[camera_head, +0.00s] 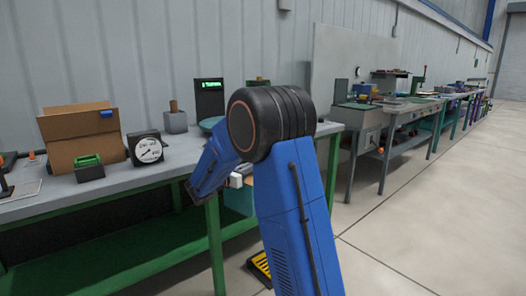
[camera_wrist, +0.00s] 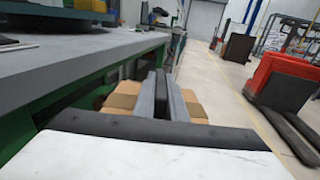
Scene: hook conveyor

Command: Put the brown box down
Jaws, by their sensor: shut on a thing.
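A brown box (camera_wrist: 122,98) shows in the wrist view on both sides of my gripper (camera_wrist: 166,84). The two grey fingers are close together and shut on it, and they hide its middle. The held box is beside the front edge of the table (camera_wrist: 85,66), over the aisle side. In the head view my blue arm stands in front, and I cannot make out the held box or my fingertips there. An open brown cardboard box (camera_head: 76,158) sits on the green-legged table (camera_head: 150,178) at the left of the head view.
A round dial gauge (camera_head: 147,150), a green-topped dark block (camera_head: 89,168) and a grey block with a peg (camera_head: 175,121) stand on the table. More benches (camera_head: 400,112) line the wall. A red forklift (camera_wrist: 283,82) stands at the right in the wrist view. The aisle floor (camera_wrist: 212,75) is clear.

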